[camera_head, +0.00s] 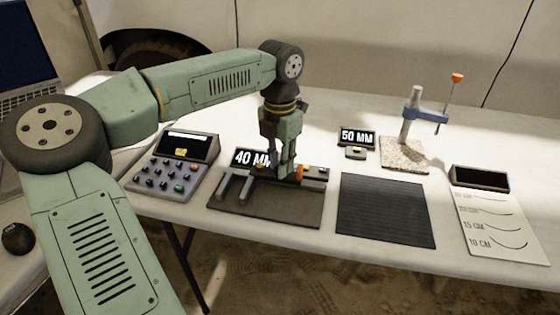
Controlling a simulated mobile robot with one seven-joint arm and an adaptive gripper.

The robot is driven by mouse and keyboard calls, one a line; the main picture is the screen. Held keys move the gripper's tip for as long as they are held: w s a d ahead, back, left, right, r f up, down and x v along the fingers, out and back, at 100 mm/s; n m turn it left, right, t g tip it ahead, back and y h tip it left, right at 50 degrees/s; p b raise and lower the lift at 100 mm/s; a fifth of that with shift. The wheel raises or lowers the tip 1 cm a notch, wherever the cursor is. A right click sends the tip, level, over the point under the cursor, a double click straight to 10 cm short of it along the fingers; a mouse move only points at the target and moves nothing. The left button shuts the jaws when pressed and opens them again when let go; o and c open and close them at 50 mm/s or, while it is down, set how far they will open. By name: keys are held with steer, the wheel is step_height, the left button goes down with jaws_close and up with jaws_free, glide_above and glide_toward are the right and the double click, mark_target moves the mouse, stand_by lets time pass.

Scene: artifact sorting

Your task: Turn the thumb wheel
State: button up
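My gripper (285,172) points down over a dark measuring device (265,207) in the middle of the table. Its fingertips are at the device's rear bar, close to a small orange part (299,173). I cannot tell whether this part is the thumb wheel, or whether the fingers touch it. The device has two upright grey jaws (235,187) on its left side and a display (243,157) reading "40 MM", partly hidden by my gripper. The finger gap is too small and dark to judge.
A keypad console (175,165) stands left of the device. A dark ribbed mat (386,210) lies to the right. Behind it are a "50 MM" display (357,137) and a stand (405,150) with a blue clamp. A marked chart (493,222) lies far right.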

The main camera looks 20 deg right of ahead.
jaws_close()
